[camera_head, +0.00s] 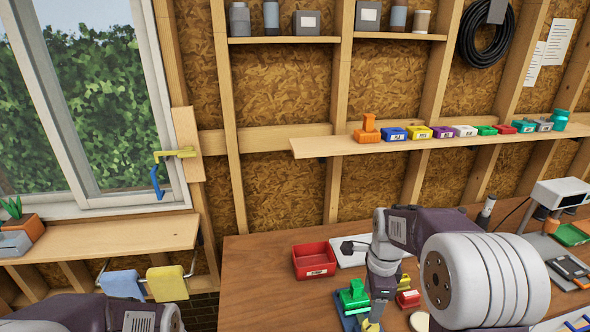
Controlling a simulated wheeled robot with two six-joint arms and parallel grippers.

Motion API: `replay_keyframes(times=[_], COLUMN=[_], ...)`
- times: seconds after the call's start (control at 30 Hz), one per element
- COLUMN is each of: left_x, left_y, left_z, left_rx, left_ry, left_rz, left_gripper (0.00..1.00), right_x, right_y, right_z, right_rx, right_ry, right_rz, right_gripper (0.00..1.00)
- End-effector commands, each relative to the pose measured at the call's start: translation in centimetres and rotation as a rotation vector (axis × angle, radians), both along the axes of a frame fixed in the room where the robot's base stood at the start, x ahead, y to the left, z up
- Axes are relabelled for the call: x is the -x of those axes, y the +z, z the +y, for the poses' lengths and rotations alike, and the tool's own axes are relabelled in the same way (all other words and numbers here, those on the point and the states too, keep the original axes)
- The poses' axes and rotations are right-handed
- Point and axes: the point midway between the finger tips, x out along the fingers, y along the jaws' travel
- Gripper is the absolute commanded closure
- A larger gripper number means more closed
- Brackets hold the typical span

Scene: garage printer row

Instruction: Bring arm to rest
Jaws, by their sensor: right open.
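My right arm comes in from the right, large and close to the camera, and reaches down over the wooden workbench (250,280). My right gripper (376,306) points down near the bottom edge, beside a green printed part (353,294). Its jaws are open, but the fingertips are small and partly hidden, so I cannot tell whether they touch anything. Of my left arm only purple and grey links show at the bottom left. My left gripper is out of the picture.
A red bin (314,260) stands on the bench left of my right wrist. A small red box (408,299) lies right of the gripper. A printer-like white machine (560,193) stands at the right. A narrow shelf (330,146) with several small coloured boxes runs above the bench.

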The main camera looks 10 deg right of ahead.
Motion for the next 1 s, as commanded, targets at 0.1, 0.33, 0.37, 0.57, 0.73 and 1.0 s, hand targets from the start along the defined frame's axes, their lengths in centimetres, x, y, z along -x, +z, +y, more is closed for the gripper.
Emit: replay_keyframes(times=[0.1, 0.33, 0.37, 0.57, 0.73, 1.0], left_x=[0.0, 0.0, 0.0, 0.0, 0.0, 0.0], left_y=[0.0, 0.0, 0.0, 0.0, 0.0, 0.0], left_z=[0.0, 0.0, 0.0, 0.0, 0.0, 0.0], left_rx=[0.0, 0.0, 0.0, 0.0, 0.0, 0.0], left_ry=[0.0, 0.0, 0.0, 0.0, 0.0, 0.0], left_rz=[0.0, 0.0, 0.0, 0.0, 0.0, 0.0], left_gripper=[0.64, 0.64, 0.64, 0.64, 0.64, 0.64], right_x=[4.8, 11.3, 11.8, 11.8, 11.6, 11.6], right_y=[-0.6, -4.0, -4.4, -5.3, -5.3, -5.3], right_z=[3.5, 5.6, 5.6, 5.6, 5.6, 5.6], right_rx=[-0.004, 0.022, 0.029, 0.089, 0.1, 0.099], right_ry=[0.22, 1.081, 1.183, 1.65, 1.738, 1.735], right_rz=[0.015, -0.021, -0.026, -0.065, -0.069, -0.068], right_gripper=[0.36, 0.36, 0.36, 0.36, 0.36, 0.36])
